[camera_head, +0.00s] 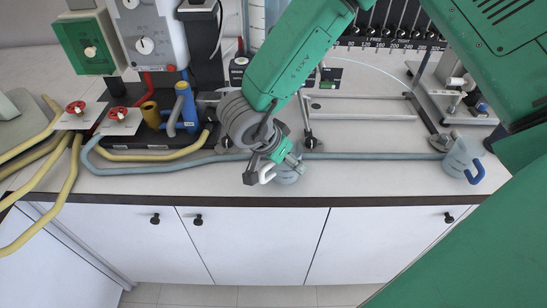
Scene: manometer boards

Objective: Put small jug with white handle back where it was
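The small jug (290,174), pale grey-blue and translucent, is near the front edge of the white counter, in the middle of the view. Its white handle (267,174) points left, toward the front. My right gripper (264,168) is at this handle, its dark fingers close around or beside it. I cannot tell whether they are shut on the handle. The gripper and wrist hide part of the jug, and I cannot tell whether its base touches the counter. My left gripper is not in view.
A similar jug with a blue handle (462,160) stands at the right front of the counter. A grey-blue hose (380,156) runs along the front. Red-knobbed valves (118,114), yellow hoses (70,170) and instruments are at left. A manometer board (390,38) is behind.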

